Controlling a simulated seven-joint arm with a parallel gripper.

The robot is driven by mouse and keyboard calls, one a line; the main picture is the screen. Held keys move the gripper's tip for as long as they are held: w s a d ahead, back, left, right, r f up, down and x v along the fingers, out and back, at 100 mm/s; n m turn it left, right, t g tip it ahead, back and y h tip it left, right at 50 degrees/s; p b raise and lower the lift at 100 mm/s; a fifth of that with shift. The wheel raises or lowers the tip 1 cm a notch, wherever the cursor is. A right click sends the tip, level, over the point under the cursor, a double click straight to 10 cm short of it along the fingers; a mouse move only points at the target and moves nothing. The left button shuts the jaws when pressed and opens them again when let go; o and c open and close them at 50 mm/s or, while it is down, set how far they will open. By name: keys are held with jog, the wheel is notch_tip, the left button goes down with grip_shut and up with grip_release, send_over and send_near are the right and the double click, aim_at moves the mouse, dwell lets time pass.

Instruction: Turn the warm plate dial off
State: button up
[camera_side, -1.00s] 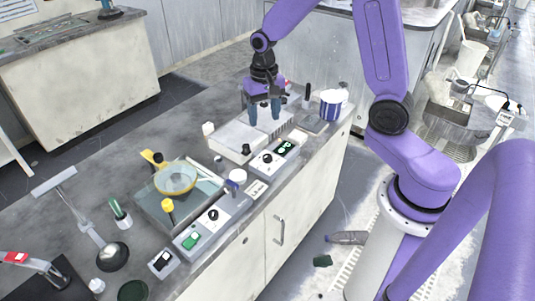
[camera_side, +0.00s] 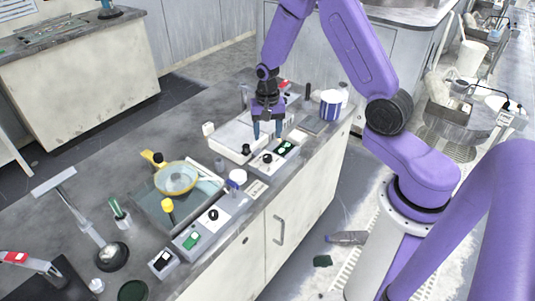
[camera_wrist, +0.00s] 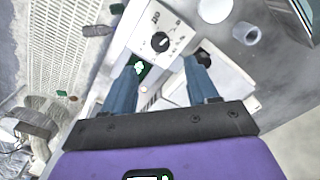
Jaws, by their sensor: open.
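A white control box (camera_side: 272,160) with a small dark dial (camera_side: 267,158) and a green display (camera_side: 286,147) sits along the bench's front edge, beside a flat white plate unit (camera_side: 232,137). In the wrist view the dial (camera_wrist: 160,42) is a black knob with a pale pointer line on a white face with printed marks. My gripper (camera_side: 268,133) is open and empty, pointing down above the box and plate. In the wrist view its blue fingers (camera_wrist: 160,68) are spread apart, with the dial beyond their tips and the green display (camera_wrist: 140,68) near the left finger. No contact with the dial shows.
A black knob (camera_wrist: 203,57) lies close to the right finger. A second box with a dial (camera_side: 213,215) and a platen with a yellow dish (camera_side: 175,178) stand to the left. A blue-striped cup (camera_side: 331,105) stands to the right.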

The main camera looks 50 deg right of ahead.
aim_at(267, 156)
notch_tip(267, 156, down, 10)
jog(key=shift+r, duration=0.25)
dwell(0.4)
jog(key=c, duration=1.1)
